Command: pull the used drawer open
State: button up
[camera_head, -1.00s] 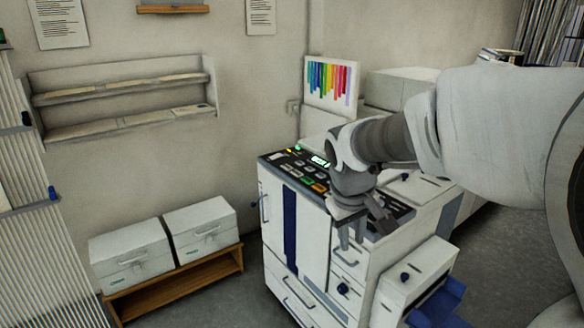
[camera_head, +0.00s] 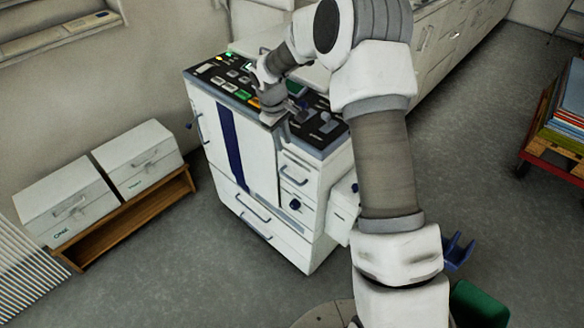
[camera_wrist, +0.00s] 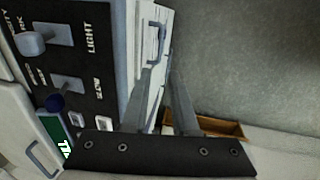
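The white machine with a black control panel (camera_head: 232,80) stands in the middle of the head view. At the right of its front are small drawers with blue-grey handles: an upper drawer (camera_head: 297,157) and one below it (camera_head: 293,183). I cannot read a "used" label on either. Both look shut. My gripper (camera_head: 284,137) points down at the machine's front edge, close above the upper handle. In the wrist view my gripper (camera_wrist: 163,72) has its two fingers apart, with a handle (camera_wrist: 158,42) just beyond the tips. No grip on it shows; exact contact is unclear.
Two white boxes (camera_head: 62,200) sit on a low wooden shelf (camera_head: 128,222) at the left. A red cart (camera_head: 545,160) stands at the right. The grey floor before the machine is clear.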

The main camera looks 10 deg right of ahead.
aim_at(291, 178)
jog(key=f, duration=0.5)
jog(key=w+d+f, duration=0.1)
jog(key=f, duration=0.5)
jog(key=d+f, duration=0.1)
jog(key=f, duration=0.5)
jog(key=shift+w+d+p, duration=0.25)
jog(key=shift+w+p, duration=0.1)
grip_shut()
dwell(0.5)
